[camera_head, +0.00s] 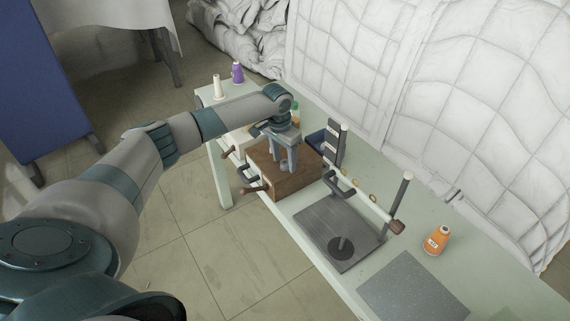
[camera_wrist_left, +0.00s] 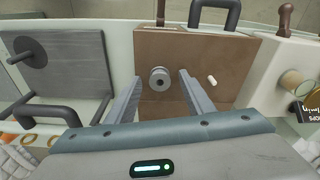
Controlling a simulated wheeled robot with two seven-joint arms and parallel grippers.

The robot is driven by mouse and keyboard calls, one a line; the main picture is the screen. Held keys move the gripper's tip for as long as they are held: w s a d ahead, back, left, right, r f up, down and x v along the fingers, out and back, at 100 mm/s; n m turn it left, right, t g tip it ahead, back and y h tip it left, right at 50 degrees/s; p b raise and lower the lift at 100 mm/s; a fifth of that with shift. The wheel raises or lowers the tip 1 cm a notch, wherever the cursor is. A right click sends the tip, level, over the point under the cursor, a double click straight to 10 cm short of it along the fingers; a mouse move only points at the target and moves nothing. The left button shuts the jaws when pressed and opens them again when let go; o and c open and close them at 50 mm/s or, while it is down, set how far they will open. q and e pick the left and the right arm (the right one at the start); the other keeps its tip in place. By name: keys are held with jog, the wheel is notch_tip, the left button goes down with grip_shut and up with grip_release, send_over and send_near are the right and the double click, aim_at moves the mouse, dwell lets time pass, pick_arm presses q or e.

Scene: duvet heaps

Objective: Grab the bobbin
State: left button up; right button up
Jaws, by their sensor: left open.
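A small grey bobbin (camera_wrist_left: 158,82) with a round flanged end and a dark centre hole sits on the brown wooden box (camera_wrist_left: 215,55) in the left wrist view. In the head view the box (camera_head: 262,178) stands on the table, and my arm and fingers largely hide its top. My left gripper (camera_head: 288,163) is open and points down over the box. In the left wrist view its two fingers (camera_wrist_left: 160,77) stand on either side of the bobbin with gaps showing. Whether the fingertips are level with the bobbin I cannot tell. My right gripper is out of view.
A small white peg (camera_wrist_left: 212,81) lies on the box, right of the bobbin. A grey plate with a disc (camera_head: 325,235) and a rod frame (camera_head: 399,195) stand beside the box. An orange thread cone (camera_head: 436,240) is farther right. Quilted duvets (camera_head: 480,90) rise behind the table.

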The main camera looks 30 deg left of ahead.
pick_arm(q)
jog(key=c, duration=1.1)
jog(key=shift+r, duration=0.15)
jog(key=shift+r+b, duration=1.45)
jog(key=shift+r, duration=3.45)
